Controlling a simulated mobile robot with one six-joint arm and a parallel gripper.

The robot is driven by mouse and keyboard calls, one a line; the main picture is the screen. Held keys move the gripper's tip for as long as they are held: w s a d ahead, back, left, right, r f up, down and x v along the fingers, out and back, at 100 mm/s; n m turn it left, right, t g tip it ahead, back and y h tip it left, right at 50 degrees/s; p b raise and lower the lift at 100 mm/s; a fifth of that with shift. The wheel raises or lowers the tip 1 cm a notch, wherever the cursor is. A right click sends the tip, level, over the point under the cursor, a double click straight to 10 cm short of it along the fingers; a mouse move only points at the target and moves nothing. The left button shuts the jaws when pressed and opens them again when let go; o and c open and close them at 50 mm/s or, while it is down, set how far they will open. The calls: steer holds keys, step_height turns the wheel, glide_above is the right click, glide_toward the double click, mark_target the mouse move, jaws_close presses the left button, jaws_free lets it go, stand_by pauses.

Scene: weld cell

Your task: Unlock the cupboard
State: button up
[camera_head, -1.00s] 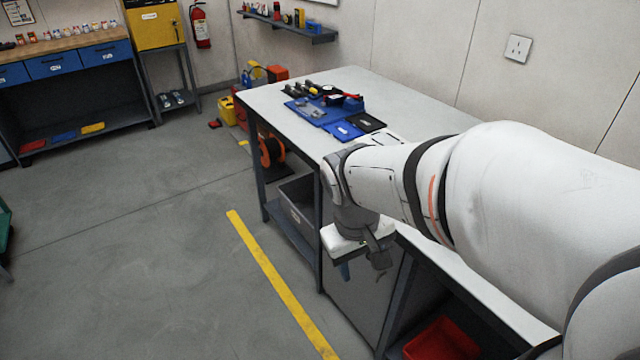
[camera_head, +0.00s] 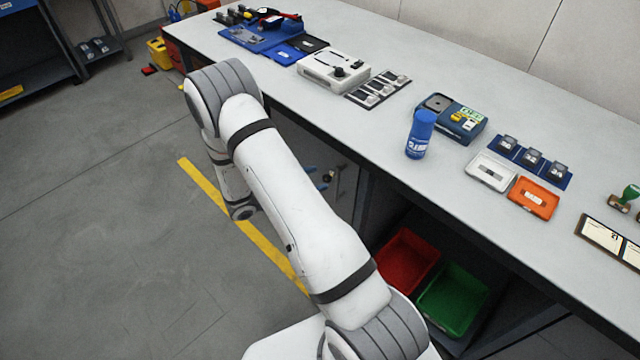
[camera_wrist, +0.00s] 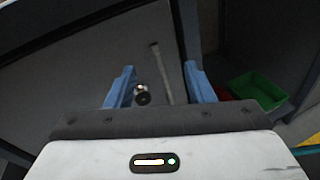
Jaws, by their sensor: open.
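The cupboard (camera_head: 346,200) is a grey-doored unit under the workbench, partly hidden behind my arm. Its door (camera_wrist: 75,65) fills the left and middle of the wrist view. A small round metal fitting (camera_wrist: 142,97), like a lock or key head, shows between my fingers, nearer the left one. A slim pale bar handle (camera_wrist: 162,75) stands just right of it. My gripper (camera_wrist: 159,70) is open, its two blue fingers pointing at the door with nothing clasped. In the head view my gripper (camera_head: 318,178) is mostly hidden by my arm. Whether a finger touches the fitting I cannot tell.
A red bin (camera_head: 408,262) and a green bin (camera_head: 453,298) sit in the open bay right of the cupboard. The worktop (camera_head: 390,60) carries a blue bottle (camera_head: 420,135), cases and tools. Open floor (camera_head: 95,220) lies left, with a yellow line.

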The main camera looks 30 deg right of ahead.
mark_target(324, 181)
step_height(324, 181, down, 9)
steer(key=w+a+n+t, duration=0.2)
steer(key=n+t, duration=0.3)
steer(key=x, duration=0.8)
steer(key=shift+w, duration=0.2)
steer(key=shift+a, duration=0.1)
steer(key=shift+c, duration=0.2)
steer(key=c, duration=0.9)
